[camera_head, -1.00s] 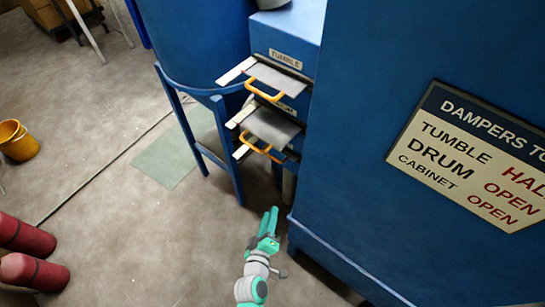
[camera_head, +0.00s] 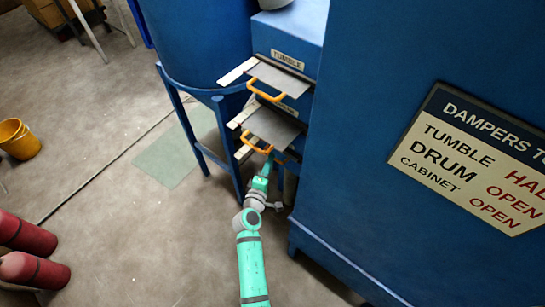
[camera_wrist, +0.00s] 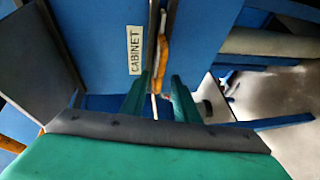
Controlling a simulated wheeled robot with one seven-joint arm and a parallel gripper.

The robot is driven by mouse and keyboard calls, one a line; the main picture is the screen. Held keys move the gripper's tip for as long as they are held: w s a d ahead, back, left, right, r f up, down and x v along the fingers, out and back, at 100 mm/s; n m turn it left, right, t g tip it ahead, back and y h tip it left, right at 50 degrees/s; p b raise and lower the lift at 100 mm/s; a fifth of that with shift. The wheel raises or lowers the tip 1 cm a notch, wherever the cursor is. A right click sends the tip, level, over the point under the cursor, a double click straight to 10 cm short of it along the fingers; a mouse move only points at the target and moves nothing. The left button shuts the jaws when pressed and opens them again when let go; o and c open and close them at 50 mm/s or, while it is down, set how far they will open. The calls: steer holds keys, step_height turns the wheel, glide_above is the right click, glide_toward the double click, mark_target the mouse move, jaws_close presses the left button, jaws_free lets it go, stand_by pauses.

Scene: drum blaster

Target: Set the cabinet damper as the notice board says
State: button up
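The notice board (camera_head: 475,155) on the large blue panel reads TUMBLE HAL(cut off), DRUM OPEN, CABINET OPEN. In the wrist view, the CABINET label (camera_wrist: 135,50) is on a blue face beside an orange handle (camera_wrist: 162,55). This handle appears close to the face. My gripper (camera_wrist: 159,98) is open, its green fingertips on either side of the handle's near end; I cannot tell whether they touch it. In the head view, my gripper (camera_head: 266,165) is just below the middle damper's orange handle (camera_head: 256,146), and the cabinet damper is mostly hidden.
Above, the tumble damper's grey plate (camera_head: 277,78) and the middle damper's plate (camera_head: 272,127) stick out with orange handles. A blue leg (camera_head: 228,150) stands left of my gripper. A yellow bucket (camera_head: 18,139) and red cylinders (camera_head: 28,255) lie far left.

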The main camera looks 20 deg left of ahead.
steer(key=w, duration=0.3)
steer(key=shift+w+d+f, duration=0.15)
steer(key=shift+d+f, duration=0.05)
steer(key=shift+f, duration=0.1)
steer(key=shift+w+a+f, duration=0.15)
steer(key=shift+w+a, duration=0.05)
steer(key=shift+a, duration=0.3)
steer(key=shift+d, duration=0.15)
steer(key=shift+d, duration=0.1)
jaws_close()
